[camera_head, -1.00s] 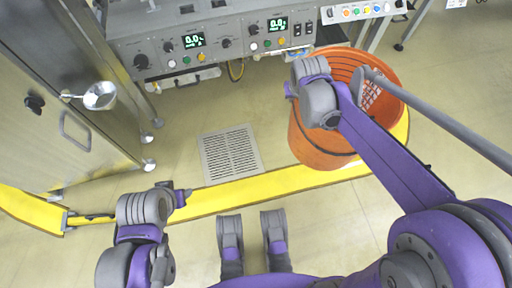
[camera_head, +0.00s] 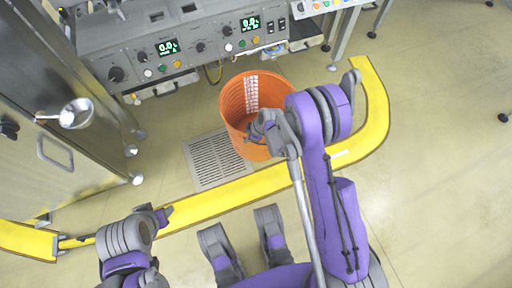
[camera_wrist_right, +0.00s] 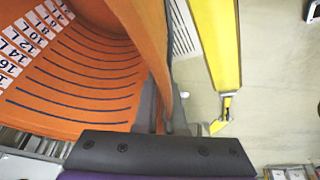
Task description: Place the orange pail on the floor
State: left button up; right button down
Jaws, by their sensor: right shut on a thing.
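The orange pail (camera_head: 232,105) is upright, its open top facing up, with a white printed scale (camera_head: 251,92) inside. In the head view it overlaps the floor grate and the yellow strip; I cannot tell whether its base touches the floor. My right gripper (camera_head: 260,130) is shut on the near part of its rim. In the right wrist view the pail's lined inner wall (camera_wrist_right: 85,75) fills the left side, and the right gripper's fingers (camera_wrist_right: 163,115) straddle the wall. My left gripper (camera_head: 163,217) is low at the left, away from the pail; its jaw opening is unclear.
A control console (camera_head: 185,45) with displays and knobs stands behind the pail. A steel cabinet (camera_head: 60,150) is at the left. A yellow floor strip (camera_head: 215,197) curves around the right, beside a floor grate (camera_head: 205,163). The floor (camera_head: 440,150) at right is clear.

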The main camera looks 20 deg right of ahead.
notch_tip(320, 180, down, 12)
jog(key=b, duration=0.3)
jog(key=shift+s+r+n, duration=0.15)
jog(key=shift+s+n, duration=0.15)
jog(key=shift+n, duration=0.1)
jog(key=shift+a, duration=0.1)
jog(key=c, duration=1)
grip_release()
